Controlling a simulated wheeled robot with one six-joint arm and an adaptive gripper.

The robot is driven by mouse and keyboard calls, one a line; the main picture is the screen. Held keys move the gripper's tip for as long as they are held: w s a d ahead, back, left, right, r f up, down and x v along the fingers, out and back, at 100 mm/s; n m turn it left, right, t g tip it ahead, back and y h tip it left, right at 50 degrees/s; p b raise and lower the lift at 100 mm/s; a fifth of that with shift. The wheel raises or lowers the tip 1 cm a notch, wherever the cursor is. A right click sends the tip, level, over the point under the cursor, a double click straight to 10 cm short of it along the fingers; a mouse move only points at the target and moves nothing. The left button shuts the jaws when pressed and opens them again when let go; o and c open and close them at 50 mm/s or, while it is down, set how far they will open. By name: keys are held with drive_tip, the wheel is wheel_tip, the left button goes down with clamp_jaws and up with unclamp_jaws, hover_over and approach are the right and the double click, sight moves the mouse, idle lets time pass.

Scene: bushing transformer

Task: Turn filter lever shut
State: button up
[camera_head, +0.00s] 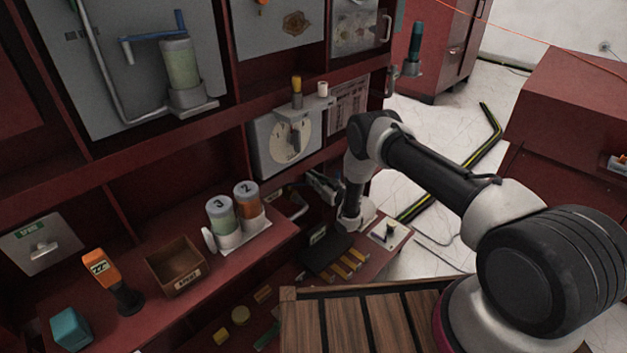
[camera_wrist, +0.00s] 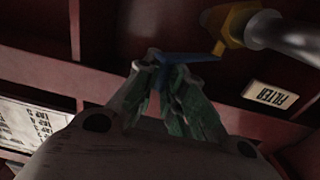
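The filter lever (camera_wrist: 190,57) is blue and joins a yellow valve body (camera_wrist: 232,24) on a grey metal pipe (camera_wrist: 285,38) in the wrist view. A white FILTER label (camera_wrist: 270,96) shows upside down to its right. My gripper (camera_wrist: 163,73) has its greenish fingers close together, with a blue part of the lever between their tips; they look shut on it. In the head view my gripper (camera_head: 320,186) is small and reaches left under the dial panel, beside a curved pipe (camera_head: 297,206). The lever cannot be made out there.
Red shelf frames and a panel with a dial (camera_head: 290,140) stand close above my gripper. Cans marked 3 and 2 (camera_head: 222,213) stand on the shelf to the left, near an open box (camera_head: 176,266). A wooden slatted surface (camera_head: 345,330) lies in front.

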drive_tip(key=o, duration=0.3)
drive_tip(key=shift+f, duration=0.1)
drive_tip(key=shift+s, duration=0.1)
drive_tip(key=v, duration=1.2)
drive_tip(key=shift+c, duration=0.4)
